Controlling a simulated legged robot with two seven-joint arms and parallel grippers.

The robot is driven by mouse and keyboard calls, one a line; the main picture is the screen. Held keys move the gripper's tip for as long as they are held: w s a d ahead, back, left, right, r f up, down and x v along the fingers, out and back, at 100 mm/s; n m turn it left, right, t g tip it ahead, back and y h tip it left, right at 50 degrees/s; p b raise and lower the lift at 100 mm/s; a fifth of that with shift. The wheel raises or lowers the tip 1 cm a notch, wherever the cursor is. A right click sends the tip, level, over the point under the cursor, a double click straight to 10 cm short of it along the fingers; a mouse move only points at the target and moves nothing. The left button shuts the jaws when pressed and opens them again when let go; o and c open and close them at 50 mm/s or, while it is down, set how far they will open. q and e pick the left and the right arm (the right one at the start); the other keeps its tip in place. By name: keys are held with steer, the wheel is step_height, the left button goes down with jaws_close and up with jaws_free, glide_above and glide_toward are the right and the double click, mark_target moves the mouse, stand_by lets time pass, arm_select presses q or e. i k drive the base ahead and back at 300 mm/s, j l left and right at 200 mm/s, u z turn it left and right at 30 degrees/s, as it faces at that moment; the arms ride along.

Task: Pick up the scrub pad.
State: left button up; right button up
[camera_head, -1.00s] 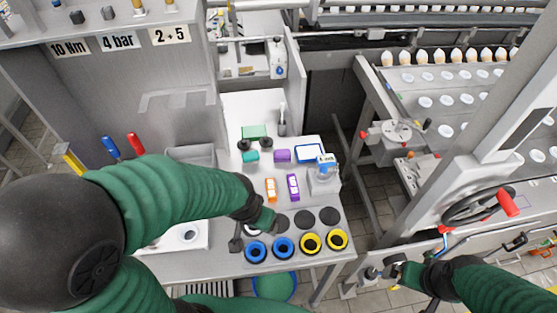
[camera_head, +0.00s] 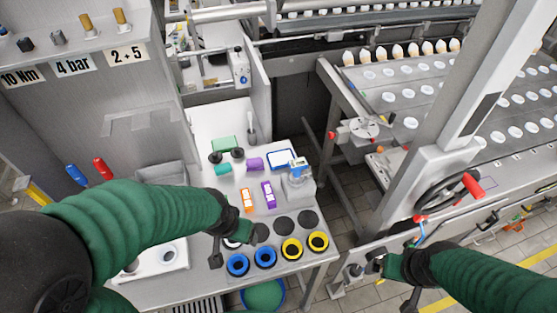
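My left gripper (camera_head: 238,246) is at the front of the worktop, beside the blue rings and well short of these blocks. Its dark fingers are spread, with nothing held. My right gripper (camera_head: 392,281) hangs right of the worktop, fingers apart and empty.
A grey conveyor frame (camera_head: 455,120) stands right.

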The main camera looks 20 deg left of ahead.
mark_target(254, 165)
steer(key=l+u, duration=0.1)
steer(key=l, duration=0.15)
steer(key=k+l, duration=0.15)
steer(key=i+l+u, duration=0.25)
steer(key=l, duration=0.4)
steer(key=i+l+u, duration=0.1)
steer(key=l+u, duration=0.15)
steer(key=l, duration=0.4)
steer(key=l+u, duration=0.25)
steer(key=l, duration=0.45)
steer(key=i+l, duration=0.45)
